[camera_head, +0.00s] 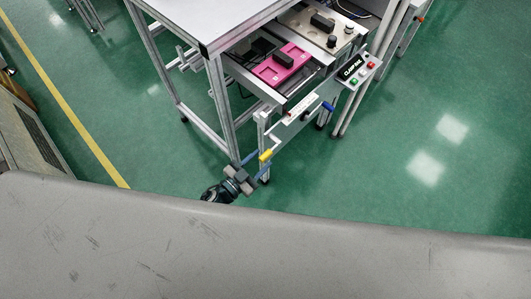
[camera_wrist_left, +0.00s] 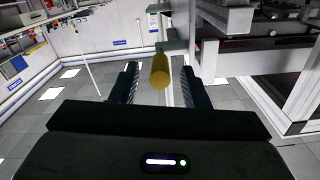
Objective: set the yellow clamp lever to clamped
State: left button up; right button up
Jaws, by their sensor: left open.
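The yellow clamp lever (camera_head: 266,155) hangs at the front of the workstation, below a small white label plate. In the left wrist view its yellow cylindrical grip (camera_wrist_left: 160,71) sits between the two dark fingers, on a pale bracket. My left gripper (camera_head: 254,169) is open, with a finger on either side of the grip and no visible contact. Its fingertips also show in the left wrist view (camera_wrist_left: 158,82). Whether the lever is clamped cannot be read from these frames. My right gripper is not in view.
A blue-handled lever (camera_head: 328,106) is to the right of the yellow one. A control box (camera_head: 353,71) with a lit display and buttons stands beyond it. A pink fixture (camera_head: 281,66) lies inside the workstation. Green floor is open to the right.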

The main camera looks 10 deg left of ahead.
pick_arm(q)
jog(key=shift+x, duration=1.6)
jog(key=shift+c, duration=0.2)
